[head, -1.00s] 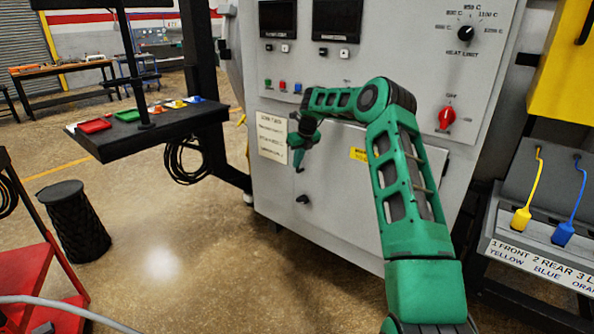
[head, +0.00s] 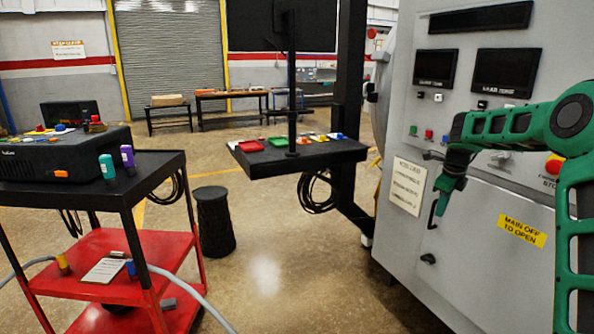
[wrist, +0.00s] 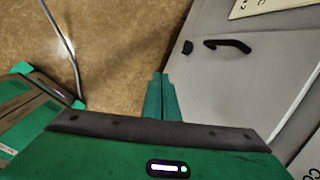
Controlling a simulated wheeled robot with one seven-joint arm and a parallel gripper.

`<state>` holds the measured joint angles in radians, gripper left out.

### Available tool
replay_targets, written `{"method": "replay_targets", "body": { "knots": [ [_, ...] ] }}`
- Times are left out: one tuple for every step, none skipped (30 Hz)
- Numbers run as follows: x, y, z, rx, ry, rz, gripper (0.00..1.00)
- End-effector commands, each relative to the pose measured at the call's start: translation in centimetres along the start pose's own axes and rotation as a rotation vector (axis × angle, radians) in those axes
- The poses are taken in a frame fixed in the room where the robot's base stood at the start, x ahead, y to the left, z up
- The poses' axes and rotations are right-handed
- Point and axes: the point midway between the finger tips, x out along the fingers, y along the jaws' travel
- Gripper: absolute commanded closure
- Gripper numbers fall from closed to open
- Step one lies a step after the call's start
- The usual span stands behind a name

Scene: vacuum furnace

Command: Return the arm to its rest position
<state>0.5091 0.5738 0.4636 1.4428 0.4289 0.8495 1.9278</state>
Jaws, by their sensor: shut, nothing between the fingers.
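My gripper (head: 437,213) is at the end of my green arm, in front of the grey furnace cabinet (head: 480,235) at the right of the head view. It points down and is shut and empty. In the wrist view its two green fingers (wrist: 160,78) are together over the bare floor. The cabinet door's black handle (wrist: 228,45) is to the right of the fingers, apart from them.
A red and black cart (head: 100,255) with a black device and two small bottles stands at the left. A dark shelf (head: 300,157) holds red and green trays. A black bin (head: 214,222) stands on the floor. The middle floor is clear.

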Motion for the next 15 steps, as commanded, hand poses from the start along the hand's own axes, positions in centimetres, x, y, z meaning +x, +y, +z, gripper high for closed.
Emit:
{"method": "replay_targets", "body": {
  "knots": [
    [-1.6,1.1,-1.2,-0.087,0.025,-0.006,1.0],
    [-2.3,1.8,-1.8,-0.141,0.038,-0.005,1.0],
    [-3.2,2.7,-2.8,-0.212,0.056,-0.005,1.0],
    [-3.9,3.3,-3.6,-0.262,0.069,-0.003,1.0],
    [-4.6,4.0,-4.3,-0.313,0.082,0.0,1.0],
    [-5.5,4.9,-5.4,-0.381,0.098,0.005,1.0],
    [-6.2,5.6,-6.2,-0.429,0.109,0.01,1.0],
    [-6.8,6.2,-7.2,-0.477,0.12,0.015,1.0],
    [-7.7,7.2,-8.3,-0.54,0.134,0.023,1.0],
    [-8.3,7.9,-9.2,-0.588,0.142,0.029,1.0],
    [-8.9,8.6,-10.1,-0.633,0.15,0.037,1.0],
    [-9.7,9.6,-11.4,-0.693,0.161,0.048,1.0],
    [-10.3,10.4,-12.3,-0.738,0.167,0.057,1.0],
    [-10.8,11.2,-13.2,-0.782,0.172,0.067,1.0],
    [-11.6,12.3,-14.5,-0.841,0.177,0.079,1.0]
  ]
}}
